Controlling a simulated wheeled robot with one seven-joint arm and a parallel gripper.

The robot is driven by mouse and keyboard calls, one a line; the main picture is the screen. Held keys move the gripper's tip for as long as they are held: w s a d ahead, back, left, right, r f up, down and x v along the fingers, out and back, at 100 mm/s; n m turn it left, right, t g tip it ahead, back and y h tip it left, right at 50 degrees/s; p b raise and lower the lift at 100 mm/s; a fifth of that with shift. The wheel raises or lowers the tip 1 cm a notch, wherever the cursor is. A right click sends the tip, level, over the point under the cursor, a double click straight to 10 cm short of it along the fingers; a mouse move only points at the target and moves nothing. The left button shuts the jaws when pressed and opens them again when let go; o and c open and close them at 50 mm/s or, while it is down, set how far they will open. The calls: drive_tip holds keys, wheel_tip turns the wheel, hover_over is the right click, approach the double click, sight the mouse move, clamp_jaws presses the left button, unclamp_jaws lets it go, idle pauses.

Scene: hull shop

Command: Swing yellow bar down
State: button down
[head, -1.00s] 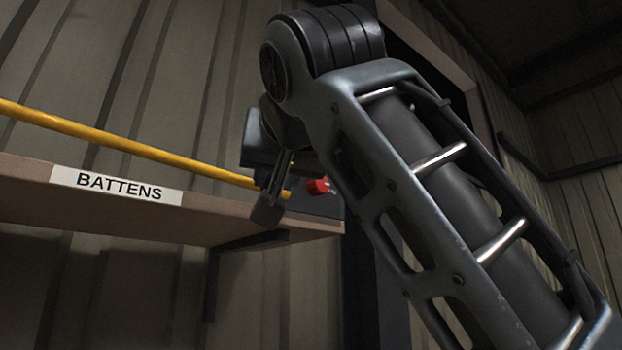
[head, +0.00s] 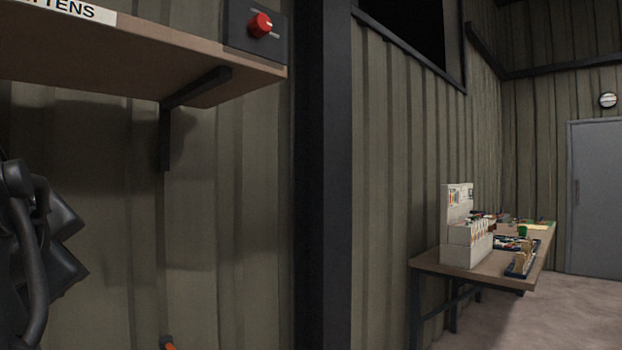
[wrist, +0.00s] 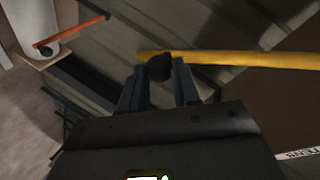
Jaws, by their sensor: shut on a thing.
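The yellow bar (wrist: 250,59) runs across the upper right of the wrist view, out of the right edge. Its left end lies just beyond my fingertips. A dark rounded piece (wrist: 159,67) sits at that end of the bar, between the two fingers of my gripper (wrist: 158,78). My gripper is shut on it; the exact contact is partly hidden. The bar does not show in the head view. Only dark parts of my arm show there, at the left edge.
A shelf (head: 130,72) with a label stands at upper left in the head view, a red knob (head: 262,24) at its right end. A dark post (head: 322,180) rises beside it. A workbench (head: 490,270) with supplies stands right. An orange-red rod (wrist: 70,30) shows in the wrist view.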

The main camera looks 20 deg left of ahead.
drive_tip(key=s+a+f+m+g, duration=0.1)
drive_tip(key=s+a+f, duration=0.3)
drive_tip(key=s, duration=0.6)
wheel_tip(320, 180, down, 2)
drive_tip(key=shift+s+f+m+g+p, duration=0.15)
drive_tip(key=shift+f+m+g+p, duration=0.15)
drive_tip(key=shift+m, duration=0.4)
drive_tip(key=shift+a, duration=0.1)
drive_tip(key=c, duration=0.8)
unclamp_jaws()
drive_tip(key=shift+r, duration=0.2)
drive_tip(key=shift+c, duration=0.2)
drive_tip(key=v, duration=0.7)
drive_tip(key=shift+s+d, duration=0.2)
drive_tip(key=shift+d, duration=0.15)
drive_tip(key=shift+w, duration=0.1)
